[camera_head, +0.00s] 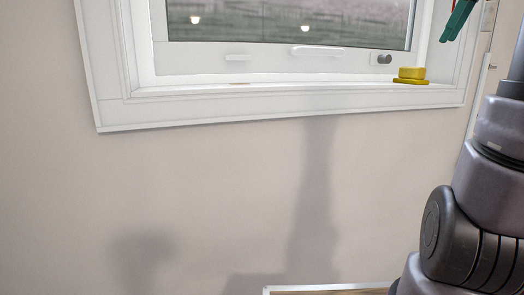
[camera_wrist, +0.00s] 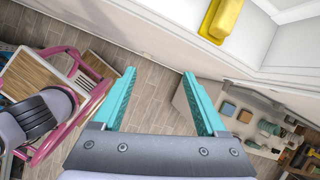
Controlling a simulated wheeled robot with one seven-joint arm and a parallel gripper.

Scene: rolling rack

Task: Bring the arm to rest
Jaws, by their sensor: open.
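My arm runs down the right edge of the head view. A yellow block (camera_head: 411,73) sits on the window sill, below and left of the fingers. The yellow block also shows at the top of the wrist view (camera_wrist: 222,17), apart from the fingers.
A white window frame (camera_head: 270,104) is set in a beige wall (camera_head: 200,190). In the wrist view, a pink-framed rack (camera_wrist: 98,66) with wooden shelves stands left, and a surface with several small items (camera_wrist: 228,109) lies right. Plank floor (camera_wrist: 150,105) is bare between them.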

